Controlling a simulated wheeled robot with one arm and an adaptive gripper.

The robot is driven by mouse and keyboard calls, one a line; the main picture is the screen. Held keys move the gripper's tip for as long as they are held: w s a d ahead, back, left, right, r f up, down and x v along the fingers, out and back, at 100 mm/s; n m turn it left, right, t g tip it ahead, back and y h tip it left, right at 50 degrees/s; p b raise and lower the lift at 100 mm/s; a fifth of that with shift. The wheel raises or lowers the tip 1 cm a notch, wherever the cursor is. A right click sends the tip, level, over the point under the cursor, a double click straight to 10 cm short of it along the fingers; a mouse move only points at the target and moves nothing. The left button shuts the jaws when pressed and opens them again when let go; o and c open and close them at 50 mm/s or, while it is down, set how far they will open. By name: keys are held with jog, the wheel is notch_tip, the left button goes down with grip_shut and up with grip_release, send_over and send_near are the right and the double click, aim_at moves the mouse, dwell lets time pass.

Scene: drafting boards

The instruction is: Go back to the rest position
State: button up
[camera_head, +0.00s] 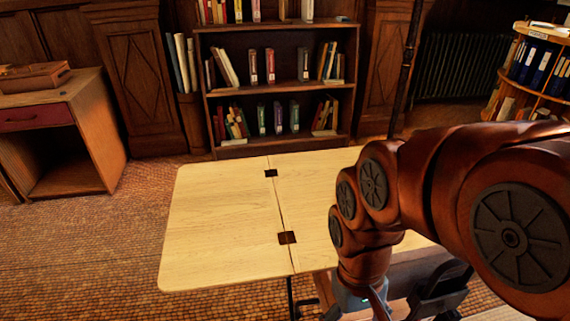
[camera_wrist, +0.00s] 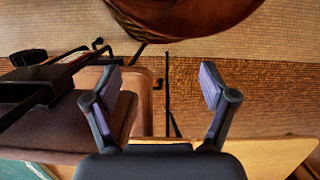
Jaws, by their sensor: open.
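My gripper (camera_wrist: 160,88) is open and empty in the wrist view, its two fingers spread apart with nothing between them. In the head view my reddish-brown arm reaches in from the right, bent down past the near right part of the drafting board (camera_head: 222,225). A pale wooden edge (camera_wrist: 275,153) shows right of my gripper in the wrist view.
A brown padded surface (camera_wrist: 75,125) and black metal bars (camera_wrist: 45,80) lie close left of my gripper. A bookcase (camera_head: 280,86) stands behind the board. A wooden desk (camera_head: 75,125) is at the left, and a round shelf (camera_head: 540,68) at the far right. Tiled floor is clear left of the board.

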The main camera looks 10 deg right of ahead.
notch_tip(320, 180, up, 24)
jog(key=s+p, duration=0.1)
jog(key=p, duration=2.1)
jog(key=shift+s+f+t, duration=0.25)
jog(key=shift+t, duration=0.05)
